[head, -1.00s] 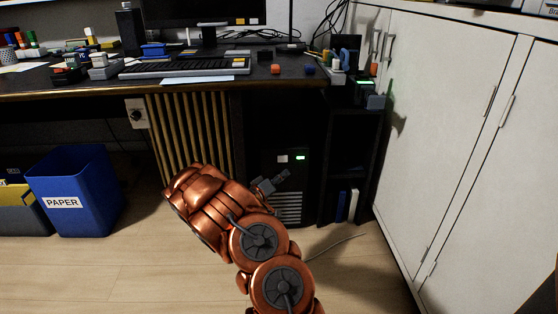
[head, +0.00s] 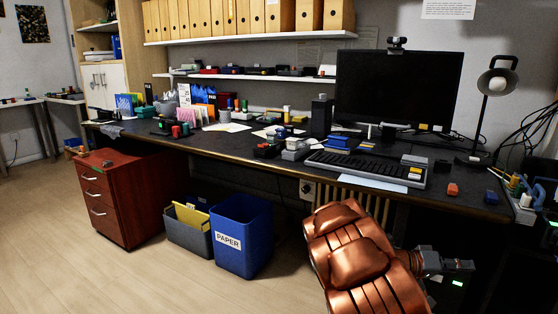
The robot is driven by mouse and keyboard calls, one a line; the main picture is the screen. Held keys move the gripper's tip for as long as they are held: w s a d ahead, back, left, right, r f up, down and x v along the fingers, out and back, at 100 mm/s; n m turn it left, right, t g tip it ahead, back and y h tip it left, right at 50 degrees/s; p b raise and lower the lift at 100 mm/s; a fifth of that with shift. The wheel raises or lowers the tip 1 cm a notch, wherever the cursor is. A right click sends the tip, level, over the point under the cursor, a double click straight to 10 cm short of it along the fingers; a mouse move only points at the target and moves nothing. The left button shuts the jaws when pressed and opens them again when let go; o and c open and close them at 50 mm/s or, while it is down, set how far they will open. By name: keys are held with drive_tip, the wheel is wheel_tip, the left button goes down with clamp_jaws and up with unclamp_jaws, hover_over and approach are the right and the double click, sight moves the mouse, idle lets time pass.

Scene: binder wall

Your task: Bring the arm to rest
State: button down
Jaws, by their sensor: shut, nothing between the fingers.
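My copper-coloured arm (head: 362,262) rises from the bottom of the head view, right of the middle, in front of the desk. Its end, my gripper (head: 468,265), is a small dark grey piece that points right, below the desk's front edge. It looks shut, and nothing shows in it. It appears apart from the desk. The lower arm links are out of view.
The dark desk (head: 240,160) holds a keyboard (head: 365,168), a monitor (head: 398,88), a lamp (head: 497,82) and many small items. A blue paper bin (head: 243,235), a grey bin (head: 189,236) and a red drawer cabinet (head: 128,200) stand left. Floor at lower left is clear.

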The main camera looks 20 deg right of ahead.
drive_tip(key=s+a+r+y+p, duration=0.3)
drive_tip(key=s+a+r+p, duration=0.1)
drive_tip(key=a+r+p, duration=0.35)
drive_tip(key=s+a+r+y+p, duration=0.35)
drive_tip(key=a+r+p, duration=0.25)
drive_tip(key=r, duration=0.3)
drive_tip(key=s+a+r+n+t+y+p, duration=0.2)
drive_tip(key=a+r+p, duration=0.4)
drive_tip(key=a, duration=0.5)
drive_tip(key=s+a+r+n+t+y+p, duration=0.2)
drive_tip(key=s+a+r+n+y+p, duration=0.1)
drive_tip(key=a+r+p, duration=0.4)
drive_tip(key=s+a+r+n+t+y+p, duration=0.2)
drive_tip(key=a+r+n+p, duration=0.4)
drive_tip(key=a, duration=0.9)
drive_tip(key=s+y+p, duration=0.1)
drive_tip(key=y+p, duration=0.1)
drive_tip(key=p, duration=0.1)
drive_tip(key=shift+a+r+n+p, duration=0.25)
drive_tip(key=shift+a+n+p, duration=0.05)
drive_tip(key=shift+p, duration=0.05)
